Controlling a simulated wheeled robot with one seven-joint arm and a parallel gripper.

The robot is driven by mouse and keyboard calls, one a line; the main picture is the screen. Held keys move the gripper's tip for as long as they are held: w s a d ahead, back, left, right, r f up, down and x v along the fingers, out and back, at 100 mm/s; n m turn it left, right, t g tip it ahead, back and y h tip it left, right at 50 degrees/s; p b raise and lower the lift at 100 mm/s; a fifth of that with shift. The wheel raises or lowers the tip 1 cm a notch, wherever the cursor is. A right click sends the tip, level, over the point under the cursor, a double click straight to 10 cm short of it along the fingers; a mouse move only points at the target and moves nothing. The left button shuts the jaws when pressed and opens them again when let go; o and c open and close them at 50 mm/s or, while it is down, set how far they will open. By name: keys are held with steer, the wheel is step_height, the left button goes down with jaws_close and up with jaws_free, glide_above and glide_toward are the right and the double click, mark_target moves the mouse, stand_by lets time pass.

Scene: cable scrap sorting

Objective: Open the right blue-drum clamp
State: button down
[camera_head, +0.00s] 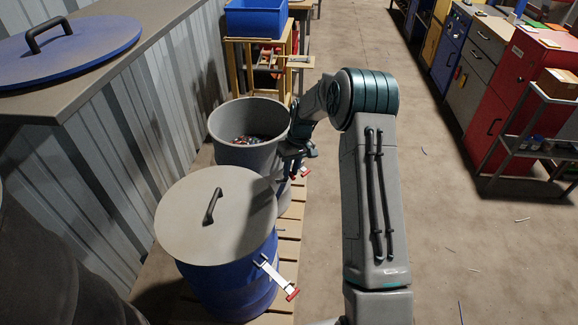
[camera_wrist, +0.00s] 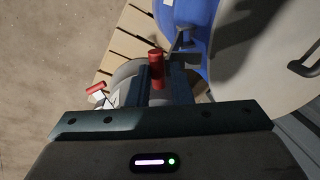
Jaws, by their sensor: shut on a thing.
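The blue drum (camera_head: 232,285) stands at the front under a grey lid (camera_head: 180,225). Its blue side (camera_wrist: 196,14) also shows at the upper right of the wrist view. My gripper (camera_head: 290,168) is low beside the drum's far right side. In the wrist view my gripper (camera_wrist: 160,80) is shut on a red clamp handle (camera_wrist: 156,58). A dark lever (camera_wrist: 183,40) shows between this handle and the blue drum. My gripper hides this clamp in the head view. Another clamp (camera_head: 270,268) with a red handle sticks out from the drum's near right side.
A grey drum (camera_head: 222,125) with scrap inside stands behind the blue drum. Another red handle (camera_wrist: 96,88) with a white lever is left of my gripper in the wrist view. The drums stand on a slatted pallet (camera_head: 288,240). Floor to the right is mostly clear.

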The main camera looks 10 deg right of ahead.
steer(key=w+d+f+g+y+b, duration=0.1)
steer(key=d+f+y+b, duration=0.2)
steer(key=d+f+b, duration=0.1)
steer(key=w+d+f+g+y+b, duration=0.1)
steer(key=d+f+y+b, duration=0.2)
steer(key=f+b, duration=0.4)
steer(key=shift+w+d+f+y, duration=0.3)
steer(key=shift+d+f+y, duration=0.1)
steer(key=shift+f+y, duration=0.35)
steer(key=c, duration=1.9)
jaws_free()
steer(key=shift+r+p, duration=0.3)
steer(key=shift+r, duration=0.05)
steer(key=shift+c, duration=0.2)
steer(key=o, duration=0.5)
steer(key=shift+a, duration=0.1)
steer(key=shift+o, duration=0.2)
steer(key=shift+r, duration=0.1)
steer(key=v, duration=0.7)
steer(key=shift+w+d, duration=0.15)
steer(key=shift+d, duration=0.1)
